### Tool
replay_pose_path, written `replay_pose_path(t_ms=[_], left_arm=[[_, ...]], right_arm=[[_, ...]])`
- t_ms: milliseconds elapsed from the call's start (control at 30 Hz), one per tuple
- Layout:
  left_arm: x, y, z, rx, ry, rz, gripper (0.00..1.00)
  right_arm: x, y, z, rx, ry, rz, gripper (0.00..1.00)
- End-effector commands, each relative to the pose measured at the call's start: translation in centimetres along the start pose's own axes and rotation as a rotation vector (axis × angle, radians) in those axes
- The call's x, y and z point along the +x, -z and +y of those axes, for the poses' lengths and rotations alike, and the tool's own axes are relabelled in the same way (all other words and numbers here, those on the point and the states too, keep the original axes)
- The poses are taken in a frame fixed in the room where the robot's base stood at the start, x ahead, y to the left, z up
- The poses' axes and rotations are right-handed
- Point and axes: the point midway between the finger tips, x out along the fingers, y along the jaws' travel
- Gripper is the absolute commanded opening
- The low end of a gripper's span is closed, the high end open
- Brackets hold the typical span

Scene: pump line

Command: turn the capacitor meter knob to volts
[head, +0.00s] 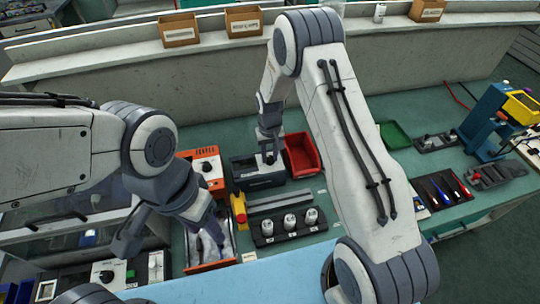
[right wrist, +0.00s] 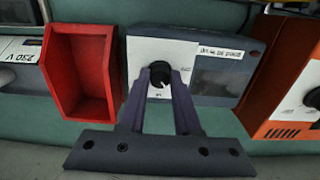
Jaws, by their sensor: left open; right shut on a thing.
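The capacitor meter (right wrist: 222,82) appears to be the dark box with a white front panel in the right wrist view; its label is upside down there and hard to read. Its black knob (right wrist: 158,81) sits between the fingertips of my right gripper (right wrist: 159,76), which is shut on it. The fingers partly cover the knob, and its setting cannot be read. In the head view the dark meter box (head: 262,180) stands on the bench, with my right gripper (head: 268,150) at it. My left gripper (head: 168,238) is open near the orange tray (head: 212,266), away from the meter.
A red bin (head: 302,155) stands right beside the meter, and an orange instrument (head: 205,165) on its other side. A black holder with several white-capped parts (head: 290,224) and a yellow-and-red piece (head: 239,208) lie in front. A green tray (head: 394,135) is further right.

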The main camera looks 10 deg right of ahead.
Motion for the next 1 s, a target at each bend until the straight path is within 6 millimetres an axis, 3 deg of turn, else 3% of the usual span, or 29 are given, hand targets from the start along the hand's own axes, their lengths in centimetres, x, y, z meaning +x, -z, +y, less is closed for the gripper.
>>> replay_pose_path(t_ms=[167,200,267,667,1000], left_arm=[[0.0,0.0,0.0,0.000,0.000,0.000,0.50],[0.0,0.0,0.0,0.000,0.000,0.000,0.50],[0.0,0.0,0.0,0.000,0.000,0.000,0.50],[0.2,0.0,0.0,0.000,0.000,0.000,0.50],[2.0,-0.1,-0.1,0.001,0.000,0.000,0.50]], right_arm=[[-0.2,0.2,0.0,-0.001,0.000,0.005,0.00],[-0.2,0.2,0.0,-0.001,0.000,0.005,0.43],[-0.1,0.2,0.0,-0.001,0.000,0.005,0.61],[-0.6,0.1,0.0,-0.001,0.000,0.004,0.61],[-6.7,0.2,0.0,-0.001,0.001,0.008,0.61]])
